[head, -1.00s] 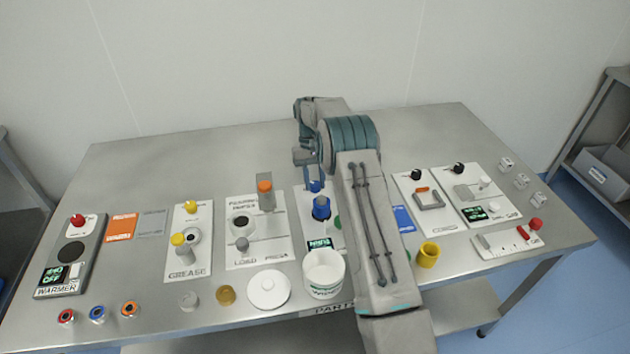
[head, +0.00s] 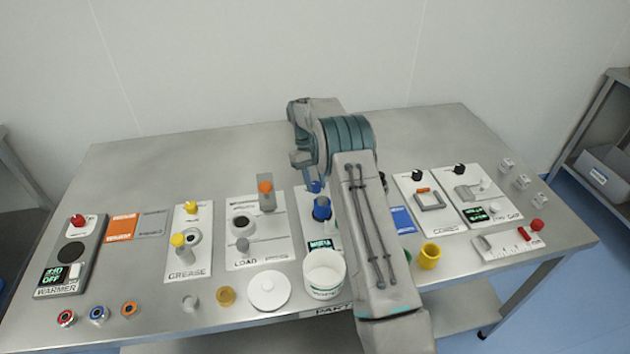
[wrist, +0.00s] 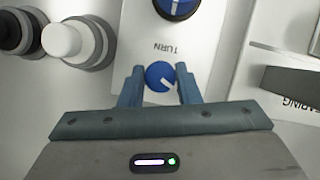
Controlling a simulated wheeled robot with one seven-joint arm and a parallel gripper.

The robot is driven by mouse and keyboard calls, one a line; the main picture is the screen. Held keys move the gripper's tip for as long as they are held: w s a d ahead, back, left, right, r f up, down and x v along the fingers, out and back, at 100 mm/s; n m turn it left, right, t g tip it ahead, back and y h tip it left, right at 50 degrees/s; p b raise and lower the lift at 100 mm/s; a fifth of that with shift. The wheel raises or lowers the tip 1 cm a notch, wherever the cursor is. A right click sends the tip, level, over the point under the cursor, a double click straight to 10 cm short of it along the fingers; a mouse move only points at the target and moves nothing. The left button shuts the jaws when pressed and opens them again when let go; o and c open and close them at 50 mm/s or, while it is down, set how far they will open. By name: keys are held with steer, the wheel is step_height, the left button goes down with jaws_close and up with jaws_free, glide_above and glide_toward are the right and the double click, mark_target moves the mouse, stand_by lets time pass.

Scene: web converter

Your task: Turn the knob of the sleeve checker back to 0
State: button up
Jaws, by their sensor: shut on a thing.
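In the head view my gripper (head: 314,184) is over the far part of the white panel with the blue part (head: 322,208) and a lit display (head: 320,245). Its reading is too small to make out. My arm hides the panel's right side.
A white tub (head: 324,272) stands in front of the panel. To the left is a panel with an orange-topped post (head: 265,190). To the right are a blue plate (head: 402,219) and a yellow cup (head: 429,257). The back of the table is clear.

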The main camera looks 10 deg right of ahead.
steer(key=o, duration=1)
steer(key=shift+w+a, duration=0.1)
steer(key=shift+r, duration=0.1)
steer(key=p+v, duration=0.7)
steer(key=v, duration=0.6)
steer(key=shift+a+r+p, duration=0.1)
steer(key=shift+r+p, duration=0.25)
